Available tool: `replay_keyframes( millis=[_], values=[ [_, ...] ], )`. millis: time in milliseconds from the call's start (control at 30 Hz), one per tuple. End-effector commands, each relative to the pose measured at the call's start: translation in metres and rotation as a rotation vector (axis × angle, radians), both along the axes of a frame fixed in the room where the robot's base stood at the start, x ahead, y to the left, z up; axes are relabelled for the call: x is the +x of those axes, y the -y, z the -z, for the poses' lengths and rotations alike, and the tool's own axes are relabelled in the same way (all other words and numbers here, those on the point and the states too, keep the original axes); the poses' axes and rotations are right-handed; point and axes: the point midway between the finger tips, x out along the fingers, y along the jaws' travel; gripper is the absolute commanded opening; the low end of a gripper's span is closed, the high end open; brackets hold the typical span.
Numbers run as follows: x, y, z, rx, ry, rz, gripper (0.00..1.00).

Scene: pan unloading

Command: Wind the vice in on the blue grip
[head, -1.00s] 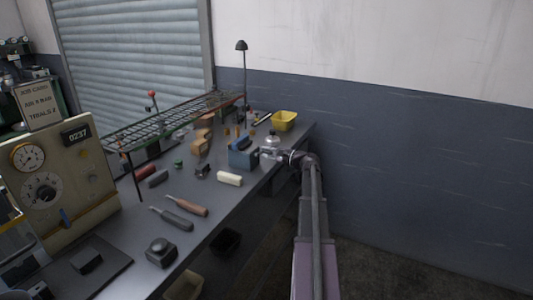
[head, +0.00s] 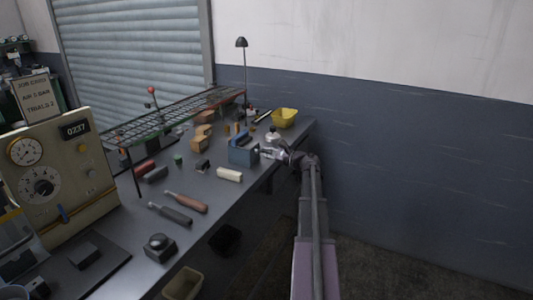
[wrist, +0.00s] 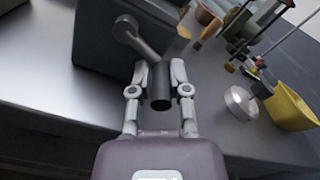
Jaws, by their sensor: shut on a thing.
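The vice (head: 243,155) is a blue-grey block on the bench near its right edge; its dark body (wrist: 92,38) fills the upper left of the wrist view. A darker blue piece (head: 239,138), perhaps the blue grip, shows at its top; I cannot tell whether the jaws touch it. A dark crank arm (wrist: 140,38) runs from the vice to a cylindrical crank knob (wrist: 161,98). My gripper (wrist: 158,76) is shut on this knob, one finger on each side. In the head view my gripper (head: 274,153) is just right of the vice.
A yellow bin (head: 285,117) and a round metal item (head: 272,136) stand behind my gripper. A wire rack (head: 175,116) runs along the back. A cream block (head: 229,175) and two handled tools (head: 186,202) lie in front. Open floor is at the right.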

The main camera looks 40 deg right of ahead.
Motion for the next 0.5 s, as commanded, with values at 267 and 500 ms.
replay_keyframes(
  millis=[267,500],
  values=[
    [0.0006,-0.0004,-0.0010,0.002,0.002,-0.001,0.55],
    [0.0003,0.0001,-0.0005,0.000,0.002,0.000,0.55]
  ],
)
